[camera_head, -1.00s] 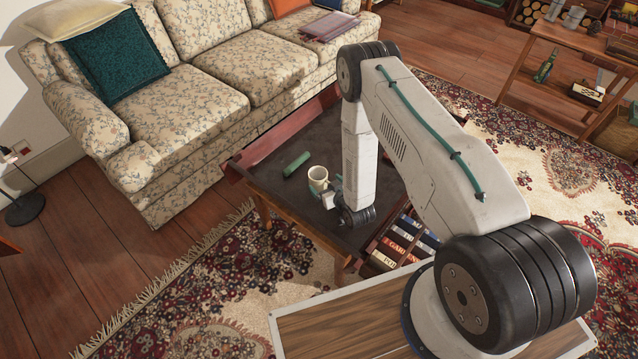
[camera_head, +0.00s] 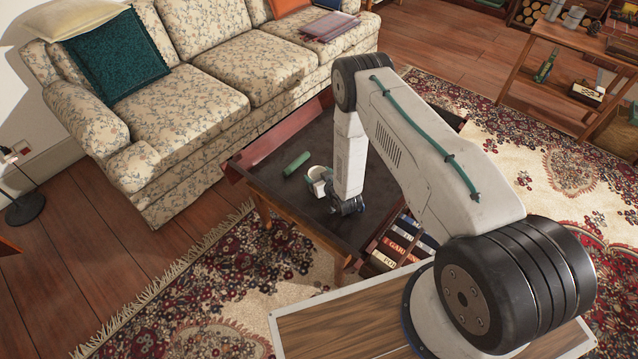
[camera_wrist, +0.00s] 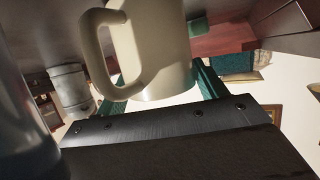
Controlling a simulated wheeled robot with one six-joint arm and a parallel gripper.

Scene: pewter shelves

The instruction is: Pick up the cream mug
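The cream mug (camera_head: 318,172) stands on the dark low table (camera_head: 327,222), partly hidden by my gripper (camera_head: 321,188). In the wrist view the cream mug (camera_wrist: 155,50) fills the top middle, with its handle on the left. Teal-green finger parts of my gripper show on either side of it, beyond the dark bolted plate. The fingertips are hidden behind the mug. The gripper looks open around the mug; I see no clear contact.
A green cylinder (camera_head: 297,164) lies on the table left of the mug. The table has a raised reddish rim (camera_head: 285,135). Books (camera_head: 398,244) sit at its near right end. A floral sofa (camera_head: 185,95) stands behind.

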